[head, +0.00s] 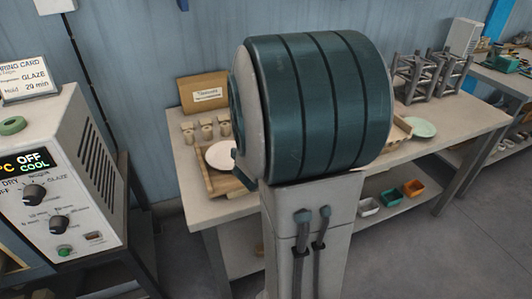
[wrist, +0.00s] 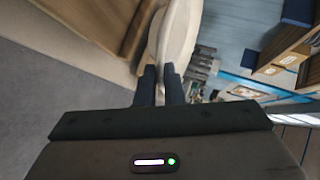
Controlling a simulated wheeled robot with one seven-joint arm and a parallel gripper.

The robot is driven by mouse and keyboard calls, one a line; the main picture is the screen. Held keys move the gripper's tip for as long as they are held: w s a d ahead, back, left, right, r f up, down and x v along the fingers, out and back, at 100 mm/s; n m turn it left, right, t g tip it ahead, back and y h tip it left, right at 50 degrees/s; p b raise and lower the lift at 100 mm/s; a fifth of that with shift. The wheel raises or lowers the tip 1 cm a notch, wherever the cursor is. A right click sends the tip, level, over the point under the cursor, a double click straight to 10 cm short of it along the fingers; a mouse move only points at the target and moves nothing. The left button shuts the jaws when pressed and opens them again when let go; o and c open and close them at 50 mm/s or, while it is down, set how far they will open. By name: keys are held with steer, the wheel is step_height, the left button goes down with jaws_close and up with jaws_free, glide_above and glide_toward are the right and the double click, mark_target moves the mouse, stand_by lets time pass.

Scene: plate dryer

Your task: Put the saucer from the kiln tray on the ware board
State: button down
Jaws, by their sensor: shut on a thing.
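In the wrist view my gripper (wrist: 160,78) is shut on the rim of a pale, off-white saucer (wrist: 174,38), seen nearly edge-on. In the head view a white round saucer (head: 220,154) shows at the left of the table, at a wooden tray or board (head: 226,184); it looks like the held one, but its contact with the wood is unclear. My gripper is mostly hidden in the head view. A second wooden piece (head: 402,124) shows partly at the right, beside a pale green saucer (head: 421,128). I cannot tell which is the kiln tray or the ware board.
Several small beige pieces (head: 207,128) and a cardboard box (head: 204,93) stand behind the white saucer. Dark metal racks (head: 430,75) stand at the back right. Small bins (head: 388,197) sit on the lower shelf. A control cabinet (head: 60,180) stands at the left.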

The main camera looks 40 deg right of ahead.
steer(key=shift+w+d+r+p, duration=0.2)
steer(key=shift+w+p, duration=0.45)
steer(key=shift+p, duration=1.6)
steer(key=f+p, duration=0.1)
steer(key=p, duration=0.2)
steer(key=shift+w, duration=0.35)
steer(key=w+f, duration=0.1)
steer(key=w, duration=0.1)
steer(key=w+f+p, duration=0.1)
steer(key=w+f, duration=0.2)
steer(key=w, duration=0.2)
steer(key=shift+d+f, duration=0.3)
steer(key=shift+f, duration=0.05)
steer(key=shift+f+p, duration=0.8)
steer(key=shift+f, duration=1.25)
steer(key=shift+f, duration=0.15)
steer(key=c, duration=1.8)
jaws_free()
steer(key=shift+r, duration=0.2)
